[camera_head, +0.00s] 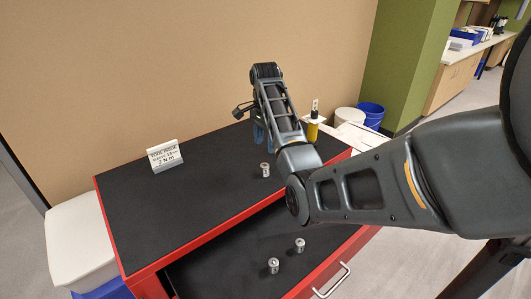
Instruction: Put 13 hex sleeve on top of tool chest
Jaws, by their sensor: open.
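The red tool chest (155,215) has a flat black top, and its drawer (232,252) is pulled open. A small silver sleeve (265,170) stands upright on the chest top. Two similar silver sleeves, one at the front (273,266) and one to its right (300,245), stand in the open drawer. Their size markings are too small to read, so I cannot tell which is the 13 hex sleeve. My gripper (264,140) is open with blue fingers, over the rear right of the chest top, behind the sleeve there and apart from it. My forearm partly covers the chest's right side.
A white sign (165,156) stands at the back left of the top. A yellow-handled tool (313,127) is near the back right edge. White bin (75,240) at left; blue bucket (371,113) and white bucket (349,116) behind. The left-middle top is clear.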

